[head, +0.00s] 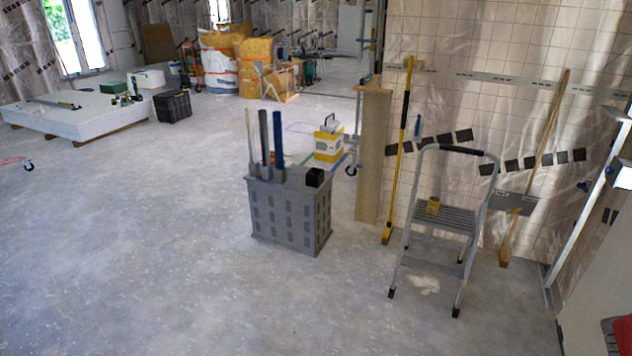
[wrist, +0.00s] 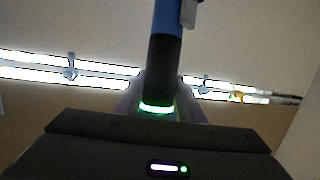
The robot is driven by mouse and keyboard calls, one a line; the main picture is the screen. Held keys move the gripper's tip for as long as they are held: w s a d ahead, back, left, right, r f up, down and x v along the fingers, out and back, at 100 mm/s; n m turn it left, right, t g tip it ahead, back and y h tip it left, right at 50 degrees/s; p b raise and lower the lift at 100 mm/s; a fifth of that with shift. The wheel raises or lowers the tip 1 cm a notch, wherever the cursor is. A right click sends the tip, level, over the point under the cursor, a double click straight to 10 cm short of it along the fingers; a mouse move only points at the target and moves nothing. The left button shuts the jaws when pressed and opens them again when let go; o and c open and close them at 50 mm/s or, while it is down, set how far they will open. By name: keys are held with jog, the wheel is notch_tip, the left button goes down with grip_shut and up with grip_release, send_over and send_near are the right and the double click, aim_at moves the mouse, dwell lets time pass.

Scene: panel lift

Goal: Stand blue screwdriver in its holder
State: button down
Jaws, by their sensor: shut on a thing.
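In the wrist view, my gripper (wrist: 158,100) is shut on an upright, rounded blue and black thing (wrist: 166,50). Its colour fits the blue screwdriver, but its top runs out of the frame and I see no tip. A bright green-white ring glows at its lower end. My gripper does not show in the head view. I cannot tell which part is the screwdriver's holder.
Long-handled tools lean on the wall. A white slab stack (head: 85,118) lies far left. The concrete floor at front left is clear.

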jog(key=shift+w+r, duration=0.1)
jog(key=w+a+f+n+t, duration=0.2)
jog(key=w+t, duration=0.2)
jog(key=w, duration=0.5)
jog(key=w+a+f+n+t, duration=0.1)
jog(key=w+f+n+t, duration=0.3)
jog(key=w, duration=0.6)
jog(key=w+a+f+n+t+y, duration=0.1)
jog(key=w+a+f+n+t, duration=0.1)
jog(key=w+a+t, duration=0.55)
jog(key=w+a+f+n+t+y, duration=0.25)
jog(key=w+a, duration=0.25)
jog(key=w, duration=0.5)
jog(key=w+a+f+n+t+y, duration=0.35)
jog(key=w+a, duration=0.25)
jog(key=a, duration=0.3)
jog(key=w+a+f+n+t+y, duration=0.25)
jog(key=w+a+f, duration=0.2)
jog(key=a, duration=0.35)
jog(key=w+a+f+n+t+y, duration=0.1)
jog(key=a+y, duration=0.4)
jog(key=a, duration=0.5)
jog(key=w+a+f+n+t+y, duration=0.2)
jog(key=a+f+n+y, duration=0.2)
jog(key=a, duration=0.6)
jog(key=shift+w+a+f+y, duration=0.15)
jog(key=shift+w+f+y, duration=0.15)
jog(key=shift+f+y, duration=0.4)
